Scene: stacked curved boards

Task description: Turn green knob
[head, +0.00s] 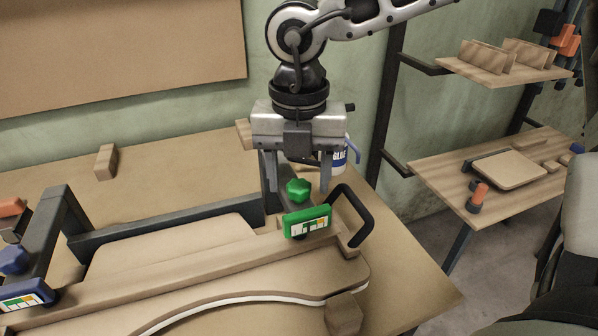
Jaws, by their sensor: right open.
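The green knob (298,190) is a lobed knob on the clamp at the right end of the stacked boards. A green-framed label plate (307,222) sits just below it. My right gripper (298,188) points down over the knob with its fingers apart, one on each side of it. I cannot tell whether the fingers touch the knob. The stacked curved boards (200,270) lie on the workbench under the clamp. My left gripper is not in view.
A black handle loop (368,225) rises right of the knob. A glue bottle (341,158) stands behind the gripper. A second clamp (50,235) with a blue knob (12,261) is at the left. A wood block (106,162) lies at the back left.

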